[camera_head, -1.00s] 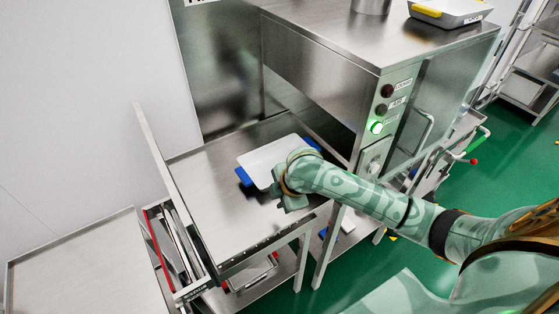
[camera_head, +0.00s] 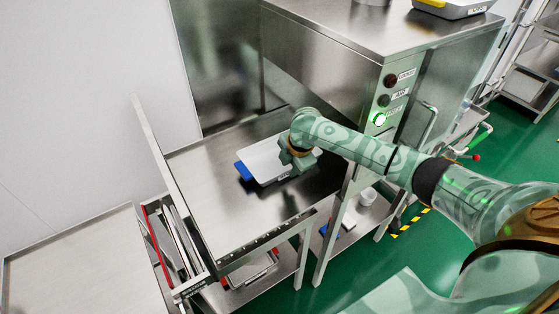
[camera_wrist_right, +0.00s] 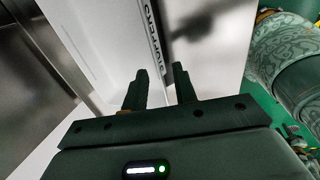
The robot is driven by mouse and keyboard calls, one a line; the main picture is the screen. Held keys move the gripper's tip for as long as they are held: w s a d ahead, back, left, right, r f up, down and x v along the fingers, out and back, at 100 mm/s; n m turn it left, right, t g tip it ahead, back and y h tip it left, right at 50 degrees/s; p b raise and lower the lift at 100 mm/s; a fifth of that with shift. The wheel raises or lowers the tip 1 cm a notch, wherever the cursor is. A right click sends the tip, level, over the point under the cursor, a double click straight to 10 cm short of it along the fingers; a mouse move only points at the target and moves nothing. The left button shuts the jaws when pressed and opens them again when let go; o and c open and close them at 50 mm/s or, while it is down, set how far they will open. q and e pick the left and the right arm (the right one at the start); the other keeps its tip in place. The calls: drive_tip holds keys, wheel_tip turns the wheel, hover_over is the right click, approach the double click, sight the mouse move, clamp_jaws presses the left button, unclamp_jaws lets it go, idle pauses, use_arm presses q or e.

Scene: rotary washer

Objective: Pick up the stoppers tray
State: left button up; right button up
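The stoppers tray (camera_head: 262,160) is white with a blue handle showing at its left end. It lies on the steel table beside the machine. I cannot tell whether the fingers touch the tray. My left gripper is not in view.
The steel machine (camera_head: 330,60) with a lit green button (camera_head: 379,119) stands behind and right of the tray. Another tray with a yellow handle (camera_head: 452,8) sits on top. A raised rail (camera_head: 165,165) borders the table's left side. The table's front is clear.

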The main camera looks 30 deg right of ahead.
sight(287, 172)
drive_tip(key=b+x, duration=0.1)
drive_tip(key=x, duration=0.1)
drive_tip(key=b+x, duration=0.1)
drive_tip(key=x, duration=0.2)
drive_tip(key=shift+w+d, duration=0.15)
drive_tip(key=shift+w, duration=0.15)
drive_tip(key=shift+s+r, duration=0.1)
clamp_jaws()
drive_tip(key=shift+r, duration=0.1)
